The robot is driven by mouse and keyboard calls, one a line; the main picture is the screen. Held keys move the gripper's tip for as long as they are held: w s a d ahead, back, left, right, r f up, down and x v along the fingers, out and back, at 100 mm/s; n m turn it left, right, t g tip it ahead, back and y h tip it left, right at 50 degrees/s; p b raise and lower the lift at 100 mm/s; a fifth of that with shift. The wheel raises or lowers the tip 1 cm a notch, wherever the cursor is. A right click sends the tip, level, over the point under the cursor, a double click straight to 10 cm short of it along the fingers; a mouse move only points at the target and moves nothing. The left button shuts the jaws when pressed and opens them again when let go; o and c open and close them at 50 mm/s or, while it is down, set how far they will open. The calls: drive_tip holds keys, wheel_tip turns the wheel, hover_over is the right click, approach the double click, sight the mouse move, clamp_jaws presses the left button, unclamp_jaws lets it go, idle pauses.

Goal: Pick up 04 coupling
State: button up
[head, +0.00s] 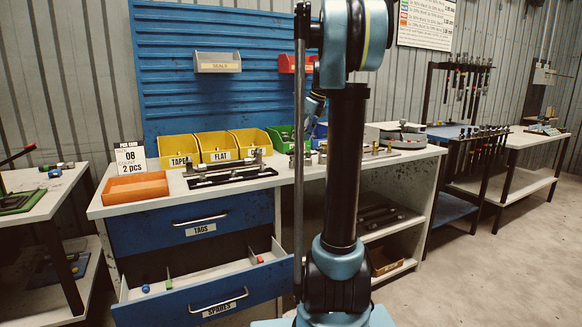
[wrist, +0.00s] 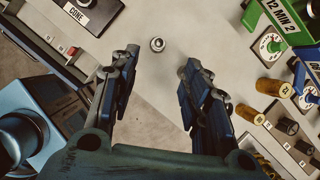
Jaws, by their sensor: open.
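A small round metal fitting (wrist: 157,44) stands on the pale bench top in the wrist view, seen from above. It looks like a coupling, but I cannot read a number on it. My gripper (wrist: 158,64) is open and empty, with its two dark fingers spread wide. The fitting lies just beyond the fingertips, roughly centred between them and apart from both. In the head view my arm covers part of the bench, and I cannot make out the fitting there.
An open SPARES drawer (head: 219,307) juts from the bench. Bench around the fitting is clear.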

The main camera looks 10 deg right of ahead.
sight(292, 157)
drive_tip(key=x, duration=0.6)
drive_tip(key=shift+w+a+f, duration=0.1)
drive_tip(key=shift+a+f, duration=0.1)
drive_tip(key=shift+f, duration=0.1)
drive_tip(key=shift+a+x, duration=0.15)
drive_tip(key=shift+x, duration=1.15)
drive_tip(key=shift+a+x, duration=0.15)
drive_tip(key=shift+x, duration=1.15)
drive_tip(key=shift+r, duration=0.1)
clamp_jaws()
